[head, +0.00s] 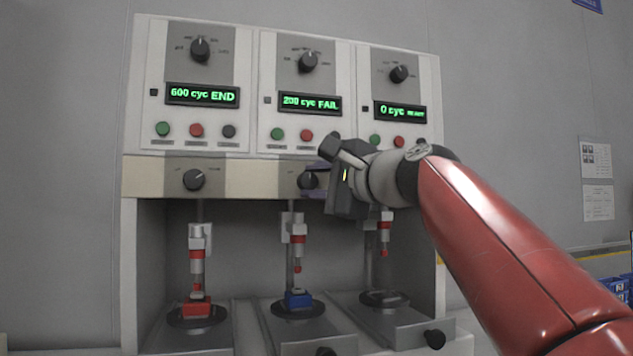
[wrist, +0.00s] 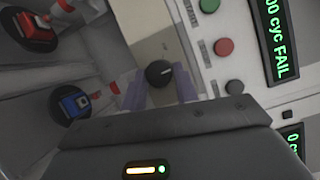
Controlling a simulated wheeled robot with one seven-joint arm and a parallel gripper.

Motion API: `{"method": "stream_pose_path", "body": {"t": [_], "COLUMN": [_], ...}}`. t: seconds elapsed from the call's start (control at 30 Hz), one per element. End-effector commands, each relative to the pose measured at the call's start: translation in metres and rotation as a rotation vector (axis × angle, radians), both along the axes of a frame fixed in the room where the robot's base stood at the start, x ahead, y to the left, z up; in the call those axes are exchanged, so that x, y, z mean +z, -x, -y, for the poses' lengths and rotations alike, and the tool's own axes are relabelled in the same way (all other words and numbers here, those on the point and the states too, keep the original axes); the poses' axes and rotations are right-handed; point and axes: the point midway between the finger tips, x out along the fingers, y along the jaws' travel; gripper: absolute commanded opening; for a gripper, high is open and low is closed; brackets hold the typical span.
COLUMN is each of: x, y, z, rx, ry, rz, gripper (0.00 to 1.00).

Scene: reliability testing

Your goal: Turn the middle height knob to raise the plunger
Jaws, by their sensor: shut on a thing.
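The middle height knob (head: 308,180) is a round black dial on the beige strip below the middle panel. In the wrist view the same knob (wrist: 159,74) sits between the two purple fingers of my gripper (wrist: 160,88), which is shut on it. In the head view my gripper (head: 312,181) reaches the knob from the right, and its body hides part of the strip. The middle plunger (head: 297,229), white and red with a red tip, hangs above a blue switch (head: 298,299), with a gap between them. The blue switch (wrist: 75,103) also shows in the wrist view.
The left display (head: 202,96) reads 600 cyc END, the middle display (head: 310,104) 200 cyc FAIL. The left plunger (head: 197,262) is down at a red switch (head: 196,307). The right plunger (head: 385,232) hangs over an empty round plate. Buttons (head: 278,134) lie just above my gripper.

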Motion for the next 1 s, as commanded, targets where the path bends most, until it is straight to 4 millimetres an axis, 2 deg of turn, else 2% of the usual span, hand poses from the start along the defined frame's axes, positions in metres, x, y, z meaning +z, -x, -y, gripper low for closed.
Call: {"method": "stream_pose_path", "body": {"t": [0.6,1.0], "x": [0.0028,0.0032], "y": [-0.0003,-0.0002], "z": [-0.0029,-0.0034], "rx": [0.005,0.005], "ry": [0.532,0.711], "rz": [0.149,0.198], "gripper": [0.07,0.07]}}
